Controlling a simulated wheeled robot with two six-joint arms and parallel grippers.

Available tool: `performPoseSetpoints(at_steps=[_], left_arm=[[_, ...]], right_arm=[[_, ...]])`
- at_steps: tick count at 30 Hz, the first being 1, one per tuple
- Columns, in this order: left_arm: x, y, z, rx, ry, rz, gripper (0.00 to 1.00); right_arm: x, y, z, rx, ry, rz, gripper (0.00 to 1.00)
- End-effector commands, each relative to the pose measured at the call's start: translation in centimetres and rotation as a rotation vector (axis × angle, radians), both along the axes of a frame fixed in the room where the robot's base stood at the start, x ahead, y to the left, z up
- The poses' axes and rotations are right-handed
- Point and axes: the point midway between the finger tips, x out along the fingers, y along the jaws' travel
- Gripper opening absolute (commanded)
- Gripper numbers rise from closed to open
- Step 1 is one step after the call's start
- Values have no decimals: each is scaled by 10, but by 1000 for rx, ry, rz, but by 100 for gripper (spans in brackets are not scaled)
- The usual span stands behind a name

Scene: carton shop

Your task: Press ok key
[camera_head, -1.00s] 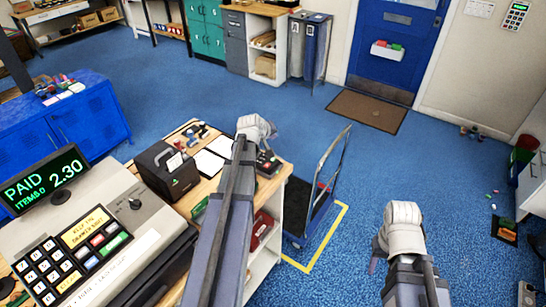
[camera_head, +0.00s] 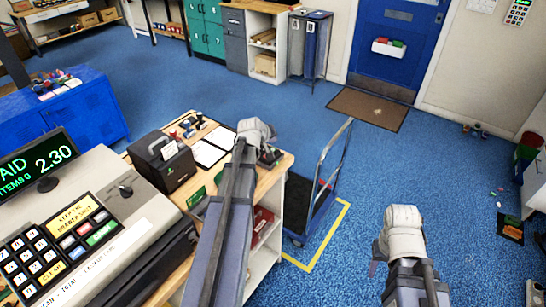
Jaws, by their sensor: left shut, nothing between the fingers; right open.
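A small dark keypad device (camera_head: 270,156) lies at the right end of the wooden counter, partly hidden by my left gripper; I cannot read its keys. My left gripper (camera_head: 268,134) is just above and beside it, shut and empty, its fingertips mostly hidden; I cannot tell whether it touches the device. My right gripper (camera_head: 381,255) is open and empty over the blue floor.
A black box (camera_head: 164,163) and white papers (camera_head: 208,152) lie on the counter (camera_head: 214,180). A blue trolley (camera_head: 324,203) stands right of the counter. A doormat (camera_head: 368,108) lies before the blue door.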

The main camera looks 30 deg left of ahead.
Motion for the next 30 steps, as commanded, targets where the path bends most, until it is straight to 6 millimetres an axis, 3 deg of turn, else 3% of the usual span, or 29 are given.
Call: performPoseSetpoints(at_steps=[1,6,30], left_arm=[[0,0,-12,0,0,0,0],[0,0,-21,0,0,0,0],[0,0,-19,0,0,0,0]], right_arm=[[0,0,-12,0,0,0,50],[0,0,-20,0,0,0,50],[0,0,-19,0,0,0,50]])
